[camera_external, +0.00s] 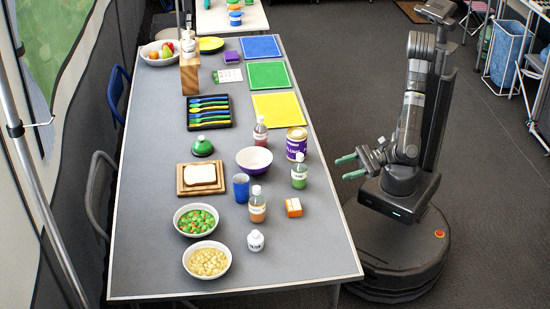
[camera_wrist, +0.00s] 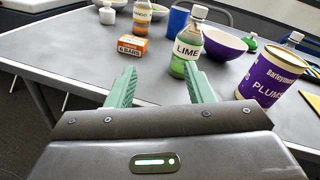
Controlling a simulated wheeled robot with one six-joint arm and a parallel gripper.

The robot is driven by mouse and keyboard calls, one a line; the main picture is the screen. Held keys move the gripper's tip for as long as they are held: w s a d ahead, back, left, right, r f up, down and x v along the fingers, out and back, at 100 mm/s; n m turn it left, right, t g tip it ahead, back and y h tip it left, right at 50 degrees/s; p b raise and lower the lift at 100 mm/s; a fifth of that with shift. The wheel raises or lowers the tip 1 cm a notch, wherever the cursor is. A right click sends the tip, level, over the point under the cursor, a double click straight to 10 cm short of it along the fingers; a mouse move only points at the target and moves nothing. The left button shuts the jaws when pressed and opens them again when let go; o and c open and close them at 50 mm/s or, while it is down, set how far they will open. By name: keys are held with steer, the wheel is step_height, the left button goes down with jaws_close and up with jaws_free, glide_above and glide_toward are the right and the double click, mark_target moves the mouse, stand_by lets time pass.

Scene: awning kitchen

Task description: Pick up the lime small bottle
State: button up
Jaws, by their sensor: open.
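The lime small bottle (camera_external: 299,174) is clear with green contents and a white cap, standing upright on the grey table near its right edge. In the wrist view the bottle (camera_wrist: 187,45) carries a label reading LIME and stands ahead of the fingers, nearer the right one, which overlaps its lower edge in the picture. My gripper (camera_external: 347,167) is to the right of the bottle, at the table's right edge, with a gap between them. Its green fingers are open and empty, as the wrist view of my gripper (camera_wrist: 158,85) also shows.
Near the lime bottle stand a purple PLUMS tin (camera_external: 296,145), a purple-and-white bowl (camera_external: 254,160), an orange box (camera_external: 293,208), an orange-filled bottle (camera_external: 257,206) and a blue cup (camera_external: 241,187). The table's right edge (camera_external: 335,205) beside the box is clear.

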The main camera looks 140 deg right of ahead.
steer(key=w+r+n+g+y+p, duration=0.2)
steer(key=w+r+n+y+p, duration=0.7)
steer(key=n, duration=1.1)
steer(key=n+g+p, duration=0.8)
steer(key=n+p, duration=0.5)
steer(key=n, duration=0.4)
glide_toward(301, 155)
steer(key=x, duration=0.5)
steer(key=shift+d, duration=0.35)
steer(key=shift+x, duration=2.65)
steer(key=shift+a, duration=0.2)
steer(key=shift+c, duration=0.5)
jaws_close()
